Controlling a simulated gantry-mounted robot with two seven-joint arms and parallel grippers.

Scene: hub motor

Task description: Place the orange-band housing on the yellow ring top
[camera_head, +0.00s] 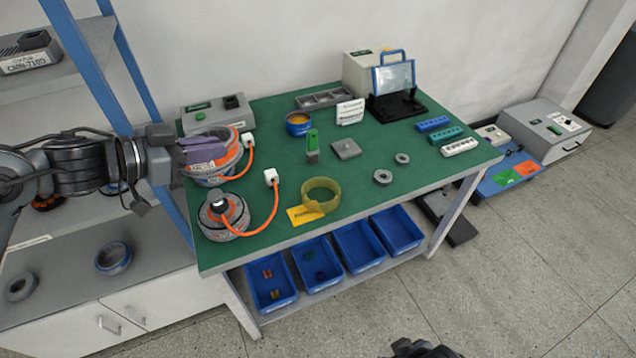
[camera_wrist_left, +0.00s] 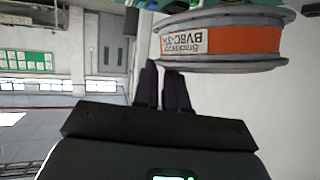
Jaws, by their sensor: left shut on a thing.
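The orange-band housing (camera_head: 229,135) is a grey flanged drum at the back left of the table. In the left wrist view its orange band (camera_wrist_left: 240,41) and white label show clearly. My left gripper (camera_head: 207,150) is shut on its near side, and its dark fingers (camera_wrist_left: 163,75) meet the flange edge in the wrist view. The fingers and wrist hide part of the housing in the head view. I cannot tell whether it touches what is beneath it. The yellow ring (camera_head: 321,206) lies flat near the front middle of the table, with its top open and clear.
A motor part (camera_head: 224,226) with an orange cable and white plug (camera_head: 271,177) stands left of the ring. A yellow card (camera_head: 301,216) lies beside the ring.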

